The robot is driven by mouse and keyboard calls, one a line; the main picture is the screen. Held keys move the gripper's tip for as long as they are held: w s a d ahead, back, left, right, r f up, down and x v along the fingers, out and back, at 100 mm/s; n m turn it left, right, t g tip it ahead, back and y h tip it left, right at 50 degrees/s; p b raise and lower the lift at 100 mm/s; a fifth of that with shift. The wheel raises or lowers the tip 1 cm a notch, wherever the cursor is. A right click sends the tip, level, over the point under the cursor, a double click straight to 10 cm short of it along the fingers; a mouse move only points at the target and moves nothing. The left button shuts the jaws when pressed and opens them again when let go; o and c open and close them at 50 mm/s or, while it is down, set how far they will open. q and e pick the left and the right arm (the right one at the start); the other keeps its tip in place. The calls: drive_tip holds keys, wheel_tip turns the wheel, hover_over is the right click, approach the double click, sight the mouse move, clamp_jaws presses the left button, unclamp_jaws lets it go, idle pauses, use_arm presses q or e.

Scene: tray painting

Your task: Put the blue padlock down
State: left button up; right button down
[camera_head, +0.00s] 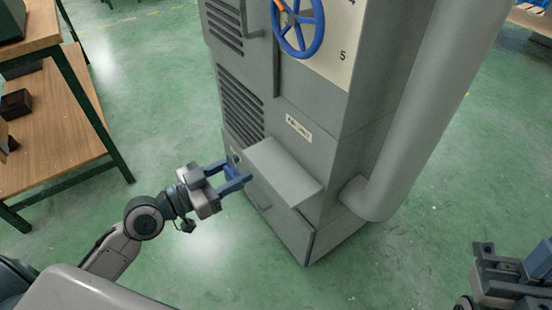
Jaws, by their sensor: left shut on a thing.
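My left gripper (235,175) reaches in from the left and is shut on the blue padlock (232,171). The padlock is small and partly hidden between the fingers. The gripper holds it in front of the lower left face of the grey cabinet, beside a box-shaped ledge. I cannot tell whether the padlock touches the cabinet. Part of my right arm and gripper (500,278) shows at the lower right corner, cut off by the picture edge; its jaws are unclear.
The tall grey cabinet (305,95) has a blue handwheel (299,24), vents, a ledge (285,170) and a lower drawer (270,212). A thick grey pipe (425,110) runs down its right side. A wooden workbench (62,125) stands at left. The green floor between is clear.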

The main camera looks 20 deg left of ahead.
use_arm(q)
drive_tip(key=w+d, duration=0.1)
drive_tip(key=w, duration=0.3)
drive_tip(key=w+d, duration=0.2)
drive_tip(key=w, duration=0.3)
drive_tip(key=w+d+f, duration=0.1)
drive_tip(key=w, duration=0.3)
drive_tip(key=shift+w+d+f+b, duration=0.1)
drive_tip(key=shift+w+d+b, duration=0.05)
drive_tip(key=shift+d+b, duration=0.25)
drive_tip(key=shift+f+b, duration=0.75)
drive_tip(key=shift+f, duration=1.2)
drive_tip(key=o, duration=0.9)
drive_tip(key=shift+r, duration=0.15)
